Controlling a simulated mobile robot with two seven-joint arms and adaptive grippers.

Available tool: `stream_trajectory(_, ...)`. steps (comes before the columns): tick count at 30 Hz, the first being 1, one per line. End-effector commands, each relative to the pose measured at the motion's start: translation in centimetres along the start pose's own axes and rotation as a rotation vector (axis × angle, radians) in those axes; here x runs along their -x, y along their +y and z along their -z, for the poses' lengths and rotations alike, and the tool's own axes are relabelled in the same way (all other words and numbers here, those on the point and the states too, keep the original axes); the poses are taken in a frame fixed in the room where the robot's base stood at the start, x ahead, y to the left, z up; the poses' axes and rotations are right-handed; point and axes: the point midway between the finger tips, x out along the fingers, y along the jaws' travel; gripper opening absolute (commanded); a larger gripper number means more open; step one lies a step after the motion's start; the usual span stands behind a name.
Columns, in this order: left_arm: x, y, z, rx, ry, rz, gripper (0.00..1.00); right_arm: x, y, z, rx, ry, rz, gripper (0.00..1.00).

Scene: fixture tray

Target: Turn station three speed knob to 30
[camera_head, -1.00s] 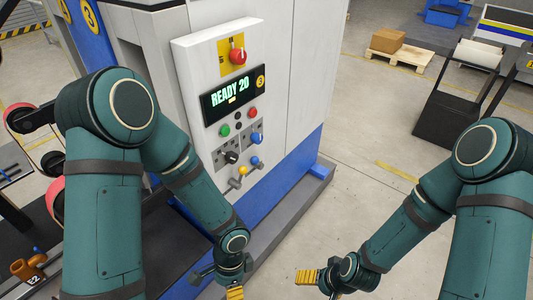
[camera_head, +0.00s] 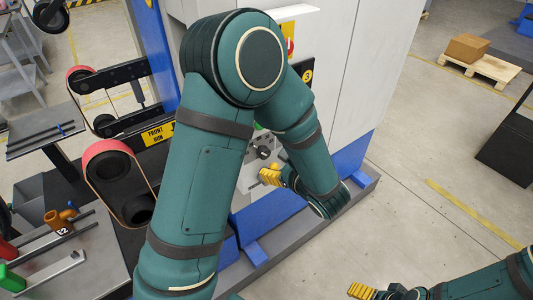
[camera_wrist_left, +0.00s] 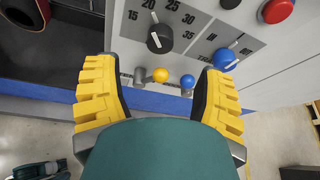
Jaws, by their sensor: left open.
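The black speed knob (camera_wrist_left: 159,38) is on a grey dial plate (camera_wrist_left: 187,15) marked 15, 20, 25, 30 and 35. Its white pointer line slants up toward the 20–25 side; the exact setting is hard to tell. My left gripper (camera_wrist_left: 157,95) is open, its yellow fingers spread below the knob and apart from it. In the head view my left gripper (camera_head: 271,176) is just below the knob (camera_head: 264,153). My right gripper (camera_head: 376,292) is low at the bottom edge, partly cut off. My left arm hides the station display.
A blue knob (camera_wrist_left: 223,59) is to the right of the black one. A red button (camera_wrist_left: 276,11) is at upper right. The floor right of the station (camera_head: 400,190) is clear.

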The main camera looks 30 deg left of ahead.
Motion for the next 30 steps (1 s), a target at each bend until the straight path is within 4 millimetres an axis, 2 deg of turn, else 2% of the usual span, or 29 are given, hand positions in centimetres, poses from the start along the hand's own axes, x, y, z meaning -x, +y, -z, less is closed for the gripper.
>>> stream_trajectory(6,-4.5,0.2,0.1,-0.001,0.001,-0.005,0.7,-0.3,0.1,-0.1,0.0,-0.003,0.0,0.84)
stream_trajectory(12,-7.6,0.1,0.1,-0.002,0.001,-0.003,0.7,-0.5,0.2,-0.2,0.001,-0.004,0.0,0.84)
stream_trajectory(18,-9.0,0.1,0.1,-0.002,0.003,-0.001,0.7,-0.5,0.2,-0.2,0.001,-0.005,0.0,0.84)
stream_trajectory(28,-9.2,0.1,0.1,-0.002,0.003,-0.001,0.71,-0.5,0.2,-0.3,0.001,-0.006,0.0,0.84)
stream_trajectory(30,-9.2,0.1,0.1,-0.002,0.003,-0.001,0.47,-0.5,0.2,-0.2,0.001,-0.006,0.0,0.84)
